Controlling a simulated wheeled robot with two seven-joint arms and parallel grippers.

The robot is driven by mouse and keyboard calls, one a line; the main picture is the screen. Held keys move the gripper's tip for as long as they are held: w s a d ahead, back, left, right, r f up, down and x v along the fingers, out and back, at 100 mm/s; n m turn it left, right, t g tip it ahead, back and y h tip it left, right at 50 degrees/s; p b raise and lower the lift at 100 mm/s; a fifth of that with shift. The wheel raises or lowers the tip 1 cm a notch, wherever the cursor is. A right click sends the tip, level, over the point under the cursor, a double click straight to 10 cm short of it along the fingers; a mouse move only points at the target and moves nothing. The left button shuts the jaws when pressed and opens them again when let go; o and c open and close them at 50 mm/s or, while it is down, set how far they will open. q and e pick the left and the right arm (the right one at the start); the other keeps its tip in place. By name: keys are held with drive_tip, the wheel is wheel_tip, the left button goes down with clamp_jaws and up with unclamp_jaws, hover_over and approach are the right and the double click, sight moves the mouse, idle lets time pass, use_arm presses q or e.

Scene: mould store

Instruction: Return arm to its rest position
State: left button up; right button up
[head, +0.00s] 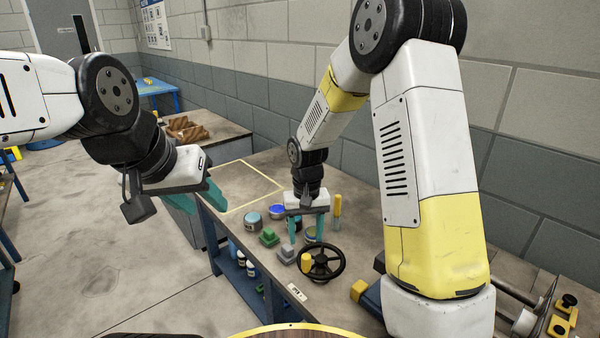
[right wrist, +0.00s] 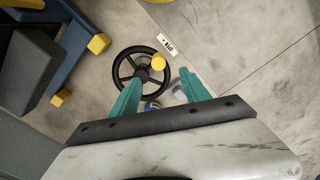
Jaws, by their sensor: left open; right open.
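My right arm reaches down over the workbench. My right gripper (head: 306,232) is open with its teal fingers pointing down, just behind a black handwheel (head: 338,263) with a yellow knob (head: 306,262). In the right wrist view the gripper (right wrist: 162,92) has its fingers apart, with the handwheel (right wrist: 120,70) beyond them. I see nothing held, and cannot tell how high the tips are above the bench. My left gripper (head: 212,194) is open and empty, out over the floor left of the bench.
A yellow-taped rectangle (head: 222,212) on the bench is empty. A block wall (head: 530,150) is behind. The floor (head: 90,250) at left is clear.

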drive_tip(key=s+d+r+t+y, duration=0.1)
drive_tip(key=s+d+r, duration=0.2)
drive_tip(key=r, duration=0.5)
drive_tip(key=s+d+r+t, duration=0.2)
drive_tip(key=s+r, duration=0.1)
drive_tip(key=r, duration=0.4)
drive_tip(key=s+d+r+t, duration=0.1)
drive_tip(key=s+d+r, duration=0.1)
drive_tip(key=s+r, duration=0.2)
drive_tip(key=s+d+r+m+t+y, duration=0.1)
drive_tip(key=s+r, duration=0.3)
drive_tip(key=s, duration=0.5)
drive_tip(key=shift+d+r+t, duration=0.35)
drive_tip(key=shift+d+t, duration=0.25)
drive_tip(key=shift+d, duration=0.25)
drive_tip(key=shift+s+d, duration=0.1)
